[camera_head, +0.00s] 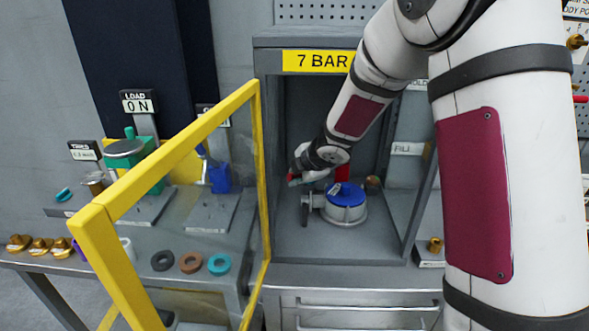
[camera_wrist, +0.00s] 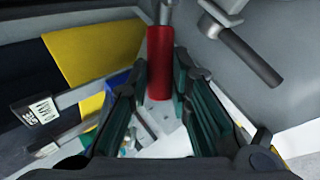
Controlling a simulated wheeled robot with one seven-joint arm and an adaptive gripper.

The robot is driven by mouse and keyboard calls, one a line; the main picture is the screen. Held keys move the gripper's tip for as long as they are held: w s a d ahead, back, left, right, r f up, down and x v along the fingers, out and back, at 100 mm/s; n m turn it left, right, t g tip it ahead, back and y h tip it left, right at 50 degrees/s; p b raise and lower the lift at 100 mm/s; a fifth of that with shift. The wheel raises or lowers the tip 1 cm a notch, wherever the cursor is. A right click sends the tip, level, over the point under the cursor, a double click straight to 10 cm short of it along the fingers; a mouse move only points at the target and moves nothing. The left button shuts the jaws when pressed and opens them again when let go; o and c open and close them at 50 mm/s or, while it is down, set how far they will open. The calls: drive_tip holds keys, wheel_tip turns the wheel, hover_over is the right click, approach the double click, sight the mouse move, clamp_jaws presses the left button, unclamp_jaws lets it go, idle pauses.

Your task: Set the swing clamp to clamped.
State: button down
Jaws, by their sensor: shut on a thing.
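A round grey fixture (camera_head: 352,216) with a blue top (camera_head: 346,194) sits on the floor of the open cabinet. My gripper (camera_wrist: 161,75) is inside the cabinet, at the fixture's upper left in the head view. In the wrist view a red cylindrical handle (camera_wrist: 160,52) stands between my fingertips, and they are shut on it. I take it to be the swing clamp's handle; the clamp's arm is not clear in either view. A grey lever with a dark grip (camera_wrist: 250,55) shows to the right in the wrist view.
The cabinet has a "7 BAR" sign (camera_head: 318,61). Its yellow-framed clear door (camera_head: 90,228) stands open to the left. A bench on the left holds a green device (camera_head: 132,160), a blue valve (camera_head: 218,177) and several rings. My arm hides much of the right side.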

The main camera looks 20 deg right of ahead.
drive_tip(key=s+d+n+g+y+p, duration=0.1)
drive_tip(key=s+d+n+y+p, duration=0.2)
drive_tip(key=s+d+n+p, duration=0.2)
drive_tip(key=shift+s+d+g+y+p, duration=0.25)
drive_tip(key=shift+s+g+y+p, duration=0.05)
drive_tip(key=shift+s+p, duration=0.65)
drive_tip(key=c, duration=1.5)
unclamp_jaws()
drive_tip(key=shift+o, duration=0.2)
drive_tip(key=shift+w, duration=0.1)
